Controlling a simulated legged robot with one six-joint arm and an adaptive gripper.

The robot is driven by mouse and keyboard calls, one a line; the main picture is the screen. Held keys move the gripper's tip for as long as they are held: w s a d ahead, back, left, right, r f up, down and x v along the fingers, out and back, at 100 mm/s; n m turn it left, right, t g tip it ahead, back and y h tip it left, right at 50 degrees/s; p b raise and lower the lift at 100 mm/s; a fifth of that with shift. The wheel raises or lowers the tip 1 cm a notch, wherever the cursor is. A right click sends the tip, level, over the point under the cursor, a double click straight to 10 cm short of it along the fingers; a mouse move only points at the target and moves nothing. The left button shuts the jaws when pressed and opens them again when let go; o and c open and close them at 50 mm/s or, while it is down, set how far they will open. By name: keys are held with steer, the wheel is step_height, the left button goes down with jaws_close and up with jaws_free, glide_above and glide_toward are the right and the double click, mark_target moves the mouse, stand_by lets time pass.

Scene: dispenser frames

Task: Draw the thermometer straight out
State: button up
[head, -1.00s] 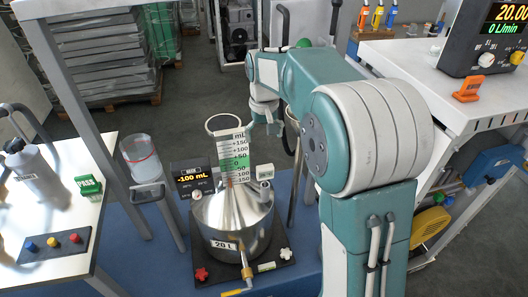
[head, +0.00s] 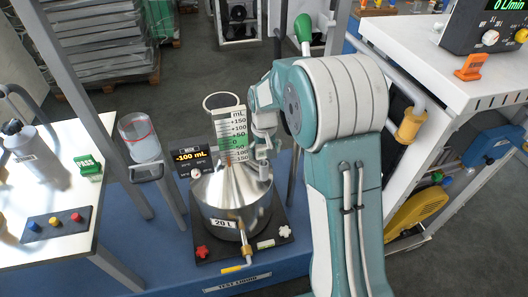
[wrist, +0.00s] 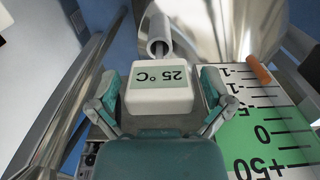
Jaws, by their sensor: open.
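The thermometer (wrist: 160,103) is a white block marked 25 °C in the wrist view, upside down there. It sits at the end of a short metal tube (wrist: 158,30) by the steel vessel. My gripper (wrist: 163,88) is open, with one finger on each side of the block; I cannot tell whether either finger touches it. In the head view my gripper (head: 264,150) is at the right of the vessel's neck and hides most of the thermometer. The conical steel vessel (head: 212,200) is marked 20 L and stands on a dark base plate.
A scale plate (head: 238,130) with mL marks stands close beside my gripper, and shows at right in the wrist view (wrist: 265,125). A display (head: 188,157) reads -100 mL. A clear jug (head: 139,138) stands left. A metal post runs along the left of the wrist view.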

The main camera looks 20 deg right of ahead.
steer(key=shift+c, duration=0.3)
steer(key=c, duration=1)
steer(key=shift+r, duration=5.25)
